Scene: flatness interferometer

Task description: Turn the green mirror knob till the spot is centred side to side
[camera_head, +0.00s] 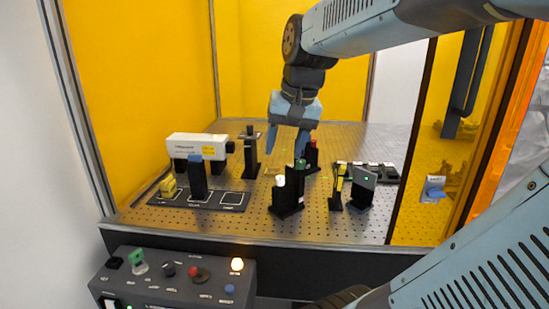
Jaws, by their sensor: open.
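The green mirror knob (300,164) tops a black mirror mount in the middle of the optical table. My gripper (287,149) is open, with its fingers pointing down. Its right fingertip appears just above the green knob and its left fingertip is to the left; I cannot tell whether it touches the knob. A grey tilted plate (364,177) on a black stand is at the right. It seems to bear a tiny light spot, too small to place exactly side to side.
A white laser housing (197,147) and blue-topped block (198,178) are left. A control box (173,283) sits in front. Yellow panels enclose the table.

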